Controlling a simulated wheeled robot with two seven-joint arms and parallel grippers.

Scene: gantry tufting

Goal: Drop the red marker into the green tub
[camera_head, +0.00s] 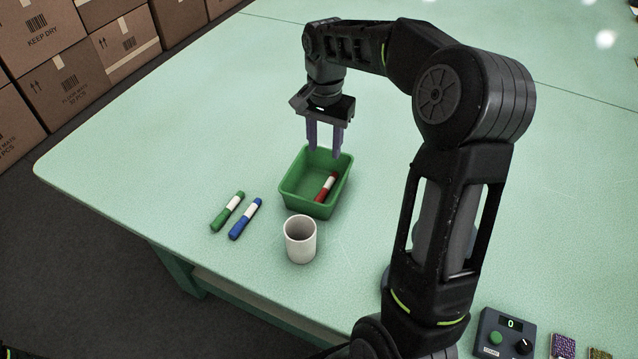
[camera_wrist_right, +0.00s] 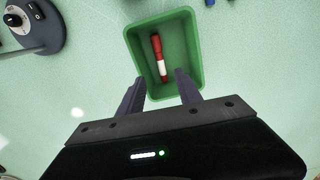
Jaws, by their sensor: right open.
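The red marker (camera_head: 327,187), red with a white band, lies inside the green tub (camera_head: 300,205), on its floor and against or near one side. In the right wrist view the red marker (camera_wrist_right: 158,52) also shows inside the green tub (camera_wrist_right: 193,30). My right gripper (camera_head: 326,152) is open and empty, above the tub's far side with its fingers pointing down. Its two fingers (camera_wrist_right: 158,84) show apart in the wrist view, with nothing between them. My left gripper is not in view.
A green marker (camera_head: 228,212) and a blue marker (camera_head: 246,219) lie left of the tub. A white cup (camera_head: 300,240) stands just in front of it. A control box (camera_head: 503,335) sits at the front right. The table's (camera_head: 150,150) left part is clear.

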